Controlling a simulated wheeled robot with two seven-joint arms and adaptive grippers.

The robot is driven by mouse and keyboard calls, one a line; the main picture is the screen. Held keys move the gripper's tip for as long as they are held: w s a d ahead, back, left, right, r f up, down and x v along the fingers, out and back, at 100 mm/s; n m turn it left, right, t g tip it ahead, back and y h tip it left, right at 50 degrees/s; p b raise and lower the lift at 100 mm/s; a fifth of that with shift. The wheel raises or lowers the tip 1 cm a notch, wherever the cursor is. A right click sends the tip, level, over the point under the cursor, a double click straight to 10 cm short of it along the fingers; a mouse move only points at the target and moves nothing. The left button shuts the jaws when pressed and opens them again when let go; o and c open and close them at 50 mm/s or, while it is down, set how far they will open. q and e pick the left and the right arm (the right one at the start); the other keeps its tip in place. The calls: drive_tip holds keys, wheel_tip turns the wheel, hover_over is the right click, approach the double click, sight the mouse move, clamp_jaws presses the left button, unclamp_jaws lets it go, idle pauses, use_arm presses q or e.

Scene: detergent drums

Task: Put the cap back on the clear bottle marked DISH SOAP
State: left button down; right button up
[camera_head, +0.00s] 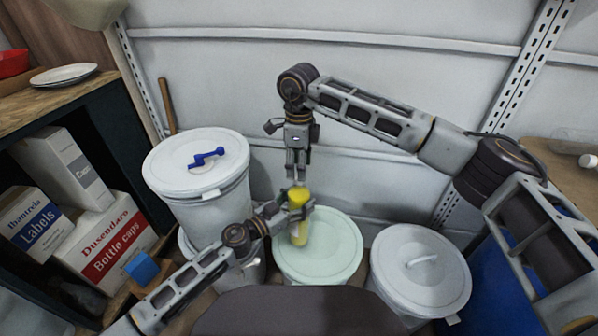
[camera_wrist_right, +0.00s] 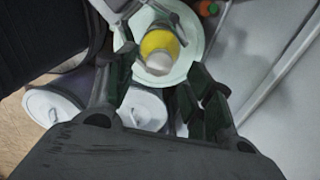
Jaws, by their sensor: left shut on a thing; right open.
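A bottle with yellow contents (camera_head: 299,232) stands upright over the pale green drum lid; no marking is readable. My left gripper (camera_head: 298,212) is shut on its upper part from the left. My right gripper (camera_head: 295,182) points down just above the bottle's top, open. In the right wrist view the bottle's yellow top (camera_wrist_right: 158,43) shows beyond the open fingers, with a pale round piece (camera_wrist_right: 160,63) at its end. I cannot tell whether this is a cap or the bare neck. Contact between the right fingers and bottle is unclear.
The green-lidded drum (camera_head: 340,255) stands between a white drum with a blue handled tool (camera_head: 206,158) on its lid and a white-lidded drum (camera_head: 420,270). A shelf with boxes (camera_head: 107,240) is at left. A clear container (camera_head: 575,140) lies at far right.

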wheel_tip(320, 180, up, 9)
drive_tip(key=shift+f, duration=0.2)
idle(0.4)
use_arm(q)
drive_tip(key=shift+c, duration=1.2)
unclamp_jaws()
drive_tip(key=shift+a, duration=0.1)
drive_tip(key=v, duration=1.2)
drive_tip(key=shift+s+f, duration=0.1)
use_arm(e)
drive_tip(key=shift+s+f, duration=0.1)
